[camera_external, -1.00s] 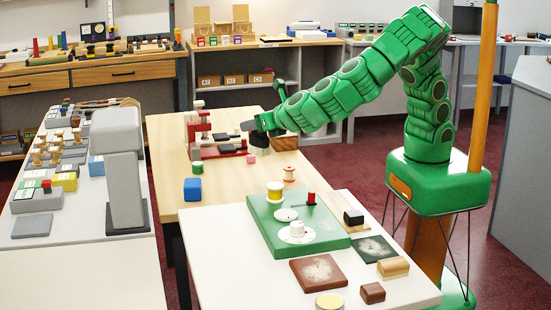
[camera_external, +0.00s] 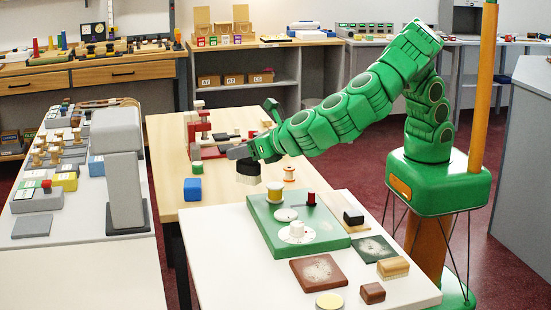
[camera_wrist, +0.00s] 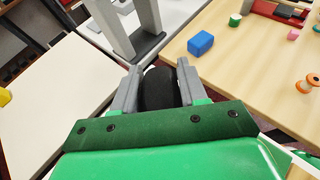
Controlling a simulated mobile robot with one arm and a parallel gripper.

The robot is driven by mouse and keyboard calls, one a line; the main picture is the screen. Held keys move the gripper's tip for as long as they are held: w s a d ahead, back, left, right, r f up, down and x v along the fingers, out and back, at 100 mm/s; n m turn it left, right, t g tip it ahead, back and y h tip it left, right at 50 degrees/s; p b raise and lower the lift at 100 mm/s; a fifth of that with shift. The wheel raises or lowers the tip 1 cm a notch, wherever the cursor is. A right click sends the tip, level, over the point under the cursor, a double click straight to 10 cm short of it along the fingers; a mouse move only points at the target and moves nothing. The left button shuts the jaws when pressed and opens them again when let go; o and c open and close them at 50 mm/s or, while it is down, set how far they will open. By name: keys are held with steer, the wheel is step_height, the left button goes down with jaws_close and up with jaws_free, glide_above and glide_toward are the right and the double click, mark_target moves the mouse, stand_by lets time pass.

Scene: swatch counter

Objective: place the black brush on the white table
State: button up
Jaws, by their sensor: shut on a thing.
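My gripper (camera_external: 240,153) is shut on the black brush (camera_external: 247,168), whose pale lower end points down. In the camera_wrist view, the dark rounded top of the brush (camera_wrist: 158,88) sits between the two grey fingers. In the camera_external view, it hangs over the near part of the wooden table, behind the green board. The white table (camera_external: 215,245) stands in front, its far edge against the wooden table.
The white table carries a green board (camera_external: 330,238) with spools, a brown pad (camera_external: 318,270), a dark green pad (camera_external: 373,249) and small blocks. Its left front is clear. A blue block (camera_external: 193,189) and an orange spool (camera_external: 289,173) stand on the wooden table (camera_external: 170,150).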

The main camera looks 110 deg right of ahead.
steer(key=shift+w+a+f, duration=0.45)
steer(key=shift+w+f, duration=1.05)
steer(key=shift+f, duration=0.3)
steer(key=shift+w+a+f, duration=0.45)
steer(key=shift+w+f, duration=1.05)
steer(key=shift+f, duration=0.35)
steer(key=shift+w+a+f, duration=0.45)
steer(key=shift+w+f, duration=1.05)
steer(key=shift+f, duration=0.3)
steer(key=shift+f, duration=0.2)
steer(key=o, duration=1.1)
steer(key=shift+c, duration=0.2)
steer(key=shift+r, duration=0.1)
steer(key=shift+s+a+r, duration=0.1)
steer(key=shift+r, duration=0.05)
steer(key=v, duration=1.1)
steer(key=shift+s+a, duration=0.25)
steer(key=shift+o, duration=0.3)
steer(key=shift+r, duration=0.15)
